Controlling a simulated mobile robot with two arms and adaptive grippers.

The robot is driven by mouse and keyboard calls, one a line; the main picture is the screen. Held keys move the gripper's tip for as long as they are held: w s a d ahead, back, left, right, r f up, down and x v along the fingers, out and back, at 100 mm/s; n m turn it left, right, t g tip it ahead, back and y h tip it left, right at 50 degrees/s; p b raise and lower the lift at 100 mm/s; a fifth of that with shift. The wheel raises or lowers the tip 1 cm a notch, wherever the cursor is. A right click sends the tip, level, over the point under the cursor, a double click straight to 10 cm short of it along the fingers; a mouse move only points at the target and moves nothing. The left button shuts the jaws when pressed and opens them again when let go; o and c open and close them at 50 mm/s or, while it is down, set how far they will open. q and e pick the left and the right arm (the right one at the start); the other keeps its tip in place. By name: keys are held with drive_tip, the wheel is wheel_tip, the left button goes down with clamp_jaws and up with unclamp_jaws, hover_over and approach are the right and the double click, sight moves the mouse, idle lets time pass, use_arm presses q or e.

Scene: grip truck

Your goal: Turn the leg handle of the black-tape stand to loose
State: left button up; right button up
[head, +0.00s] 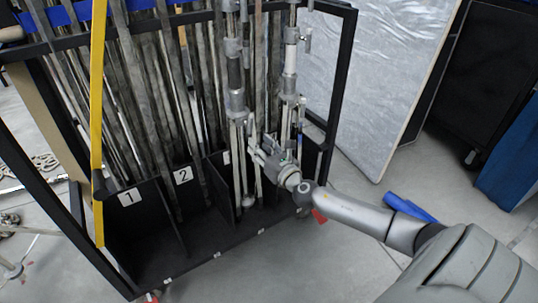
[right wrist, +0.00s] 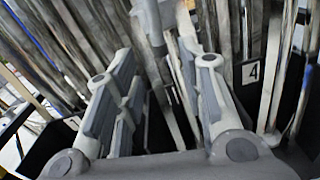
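The black-tape stand (head: 234,72) stands upright in the cart, with a dark band around its grey pole. A collar with fittings (head: 237,103) sits below the band; I cannot clearly make out the leg handle there. My right gripper (head: 257,150) is just below and right of this collar, its fingers pointing up and left toward the stand's lower tubes. In the right wrist view the right gripper (right wrist: 165,72) has its two fingers spread wide. A grey stand pole (right wrist: 147,20) shows beyond them, with thin tubes behind the gap; contact is not clear. My left gripper is not in view.
A white-taped stand (head: 290,60) is close on the right. The black cart (head: 335,85) holds several poles in compartments, including ones labelled 1 (head: 127,198) and 2 (head: 183,175). A label 4 (right wrist: 252,72) shows in the right wrist view. A yellow bar (head: 97,110) is at left.

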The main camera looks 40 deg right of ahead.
drive_tip(key=shift+s+a, duration=0.2)
drive_tip(key=shift+s, duration=2.15)
